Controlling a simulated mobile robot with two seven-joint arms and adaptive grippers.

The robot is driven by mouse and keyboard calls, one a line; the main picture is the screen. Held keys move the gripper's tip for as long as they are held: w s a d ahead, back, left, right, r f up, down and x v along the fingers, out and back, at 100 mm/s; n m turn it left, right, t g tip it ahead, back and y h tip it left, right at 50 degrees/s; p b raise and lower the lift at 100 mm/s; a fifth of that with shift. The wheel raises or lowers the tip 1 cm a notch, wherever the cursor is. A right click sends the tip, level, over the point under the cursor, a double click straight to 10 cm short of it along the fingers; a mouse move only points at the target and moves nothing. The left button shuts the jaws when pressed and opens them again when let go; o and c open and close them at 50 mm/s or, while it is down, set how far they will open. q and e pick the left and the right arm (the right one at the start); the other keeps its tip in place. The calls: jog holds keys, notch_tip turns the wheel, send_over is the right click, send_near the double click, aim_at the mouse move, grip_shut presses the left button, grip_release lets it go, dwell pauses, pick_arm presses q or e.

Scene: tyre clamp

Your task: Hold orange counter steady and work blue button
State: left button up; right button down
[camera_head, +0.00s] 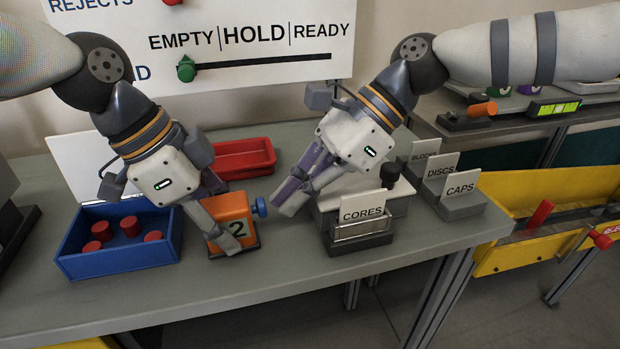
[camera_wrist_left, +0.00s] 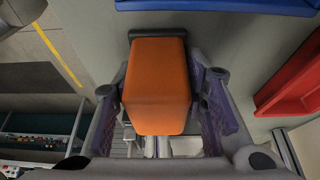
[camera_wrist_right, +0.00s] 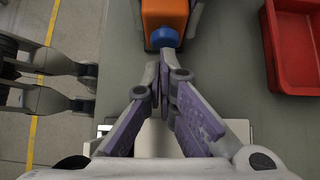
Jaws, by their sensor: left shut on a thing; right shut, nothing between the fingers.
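The orange counter (camera_head: 231,212) stands on the table on a dark base and shows the digit 2 on its front. My left gripper (camera_head: 223,217) is shut on it, with a finger on either side; in the left wrist view the counter (camera_wrist_left: 158,85) fills the space between the fingers. The blue button (camera_head: 259,207) sticks out of the counter's right side. My right gripper (camera_head: 285,205) is shut and empty, just right of the button. In the right wrist view its fingertips point at the blue button (camera_wrist_right: 165,38); I cannot tell whether they touch it.
A blue tray (camera_head: 120,270) with several red discs stands left of the counter, and a red tray (camera_head: 243,158) stands behind it. The CORES holder (camera_head: 361,229) stands to the right. The table front (camera_head: 200,305) is clear.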

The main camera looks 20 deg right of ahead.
pick_arm(q)
jog(key=shift+f, duration=0.15)
pick_arm(e)
jog(key=shift+a+f, duration=0.1)
jog(key=shift+a, duration=1.05)
jog(key=v, duration=1)
jog(key=shift+d, duration=0.15)
jog(key=shift+d, duration=1)
jog(key=x, duration=1)
jog(key=shift+a, duration=0.1)
